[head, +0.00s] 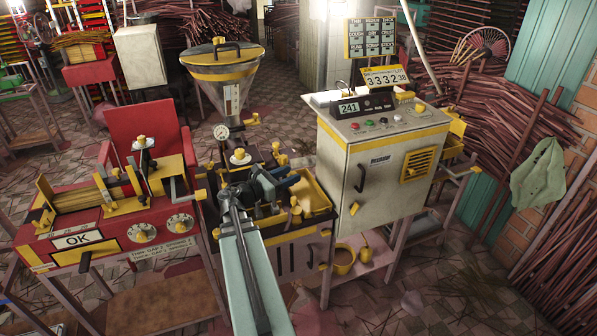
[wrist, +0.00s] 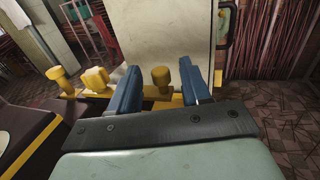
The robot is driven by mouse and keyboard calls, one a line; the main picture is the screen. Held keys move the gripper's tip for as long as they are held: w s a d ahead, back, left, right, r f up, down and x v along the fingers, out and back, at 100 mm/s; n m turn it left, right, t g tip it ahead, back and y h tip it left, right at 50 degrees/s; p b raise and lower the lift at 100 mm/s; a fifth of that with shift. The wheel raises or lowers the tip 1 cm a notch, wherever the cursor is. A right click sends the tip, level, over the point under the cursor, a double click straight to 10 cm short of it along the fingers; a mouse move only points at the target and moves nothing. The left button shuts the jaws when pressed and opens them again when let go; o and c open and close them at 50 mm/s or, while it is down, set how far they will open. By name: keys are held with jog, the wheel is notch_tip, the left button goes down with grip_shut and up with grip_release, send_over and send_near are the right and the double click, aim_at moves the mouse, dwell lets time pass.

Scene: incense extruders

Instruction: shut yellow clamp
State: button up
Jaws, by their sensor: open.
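My gripper (head: 276,186) is over the middle machine in the head view, its blue fingers apart. In the wrist view the open gripper (wrist: 161,92) has a yellow knob-topped part (wrist: 161,76) showing between its fingers, with no visible contact. That part stands upright on a yellow ledge; I cannot tell for certain whether it is the yellow clamp. Two more yellow pieces stand left of the fingers: a round knob (wrist: 62,82) and a blocky piece (wrist: 96,78). In the head view, a small yellow knob (head: 296,211) shows right of my gripper. My arm hides part of the machine.
A yellow tray (head: 312,196) lies right of my gripper, beside the grey control cabinet (head: 377,165). A steel hopper (head: 222,72) with a pressure gauge rises behind. The red press table (head: 110,225) with dials stands at left.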

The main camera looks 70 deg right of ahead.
jog(key=shift+x, duration=2.2)
grip_shut()
